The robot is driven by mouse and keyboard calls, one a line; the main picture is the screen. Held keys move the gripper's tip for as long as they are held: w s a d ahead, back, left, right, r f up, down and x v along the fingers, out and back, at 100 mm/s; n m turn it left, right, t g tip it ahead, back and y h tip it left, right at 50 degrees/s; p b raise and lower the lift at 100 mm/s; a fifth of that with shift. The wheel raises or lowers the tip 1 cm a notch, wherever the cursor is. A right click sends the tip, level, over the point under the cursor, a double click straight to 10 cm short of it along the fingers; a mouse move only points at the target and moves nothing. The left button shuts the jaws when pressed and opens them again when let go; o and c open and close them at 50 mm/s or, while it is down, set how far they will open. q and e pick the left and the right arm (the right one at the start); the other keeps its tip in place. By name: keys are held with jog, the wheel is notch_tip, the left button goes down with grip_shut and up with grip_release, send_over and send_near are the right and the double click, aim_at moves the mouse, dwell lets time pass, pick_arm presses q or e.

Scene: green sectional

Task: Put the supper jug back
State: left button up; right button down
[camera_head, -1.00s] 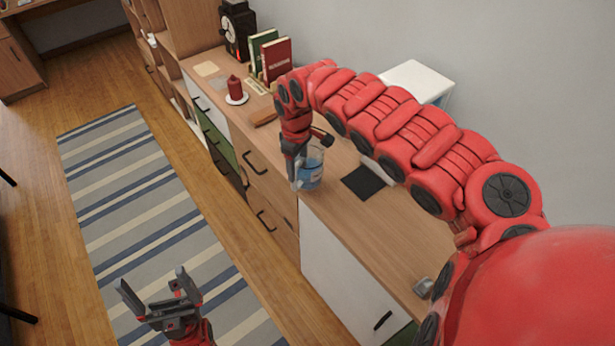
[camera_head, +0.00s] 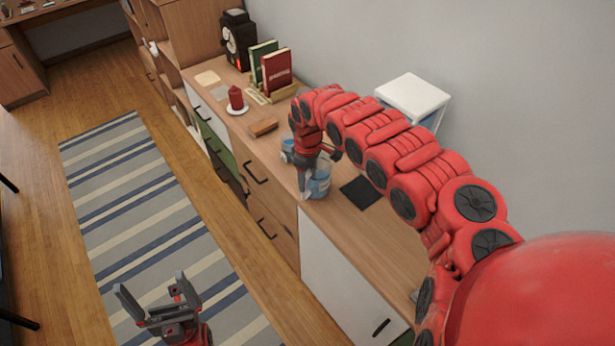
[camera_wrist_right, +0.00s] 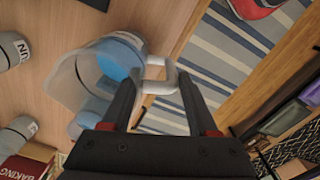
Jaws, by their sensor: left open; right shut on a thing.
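A clear jug with blue in it (camera_head: 319,186) is at the front edge of the cabinet top, partly behind my right gripper (camera_head: 306,186). In the right wrist view the jug (camera_wrist_right: 75,82) lies left of the fingers. Its pale handle (camera_wrist_right: 160,87) is between the fingertips of my right gripper (camera_wrist_right: 160,85), which is shut on it. I cannot tell whether the jug touches the top. My left gripper (camera_head: 158,302) is open and empty, low over the striped rug.
Another bluish vessel (camera_head: 288,148) is behind my right gripper. A dark mat (camera_head: 362,192) lies to the right of the jug. A brown block (camera_head: 263,128), a red candle on a white dish (camera_head: 236,100) and books (camera_head: 277,70) stand farther left. Bare cabinet top (camera_head: 345,228) shows in front of the mat.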

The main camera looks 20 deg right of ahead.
jog(key=shift+c, duration=0.8)
grip_release()
jog(key=shift+f, duration=0.1)
jog(key=shift+r, duration=0.25)
jog(key=shift+w+d+r, duration=0.1)
jog(key=shift+r, duration=0.3)
notch_tip(320, 180, up, 11)
jog(key=b, duration=0.2)
jog(key=shift+b, duration=0.35)
